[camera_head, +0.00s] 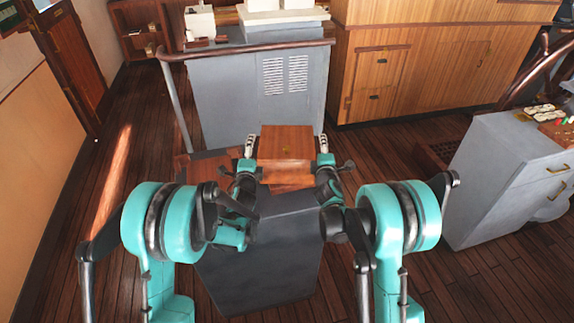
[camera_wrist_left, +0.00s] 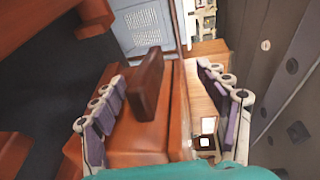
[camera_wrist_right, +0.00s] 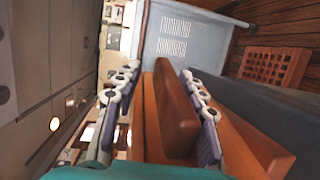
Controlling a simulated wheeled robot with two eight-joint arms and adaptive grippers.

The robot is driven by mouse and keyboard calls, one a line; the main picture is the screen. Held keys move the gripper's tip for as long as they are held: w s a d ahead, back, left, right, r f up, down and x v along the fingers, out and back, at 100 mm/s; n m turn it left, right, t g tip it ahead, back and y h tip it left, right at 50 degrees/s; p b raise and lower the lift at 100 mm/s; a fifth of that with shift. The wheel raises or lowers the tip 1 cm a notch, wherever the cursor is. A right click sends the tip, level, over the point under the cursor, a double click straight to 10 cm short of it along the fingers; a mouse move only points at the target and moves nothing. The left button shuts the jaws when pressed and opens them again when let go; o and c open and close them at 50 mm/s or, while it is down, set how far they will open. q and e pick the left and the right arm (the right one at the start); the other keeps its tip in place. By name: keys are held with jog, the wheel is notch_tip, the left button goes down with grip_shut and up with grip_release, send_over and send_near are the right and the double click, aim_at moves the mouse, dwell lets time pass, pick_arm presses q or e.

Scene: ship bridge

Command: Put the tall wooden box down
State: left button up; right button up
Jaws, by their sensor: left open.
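The tall wooden box (camera_head: 287,142) is at the middle of the head view, between my two grippers, over the far end of a low grey cabinet (camera_head: 275,235). My left gripper (camera_head: 247,150) is at its left side and my right gripper (camera_head: 323,150) at its right side. In the left wrist view, the open left fingers (camera_wrist_left: 163,98) stand apart on either side of a brown handle-like piece (camera_wrist_left: 148,85) of the box. In the right wrist view, the right fingers (camera_wrist_right: 165,105) are also spread around a similar piece (camera_wrist_right: 175,105). The box's underside is hidden.
A wooden surface (camera_head: 205,168) lies just left of the box. A grey console (camera_head: 285,85) with a handrail stands behind it. Wooden cabinets (camera_head: 400,70) are at the back right, and a grey drawer unit (camera_head: 505,175) is at the right. Floor is clear at the left.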

pick_arm(q)
jog(key=s+r, duration=0.1)
jog(key=s, duration=0.8)
jog(key=shift+a, duration=0.15)
pick_arm(e)
jog(key=o, duration=0.9)
jog(key=shift+r, duration=0.1)
jog(key=shift+s, duration=0.1)
jog(key=s, duration=0.4)
jog(key=s+r, duration=0.1)
jog(key=s, duration=0.6)
jog(key=shift+s+a+r, duration=0.15)
jog(key=shift+s+a, duration=0.05)
jog(key=shift+s, duration=0.2)
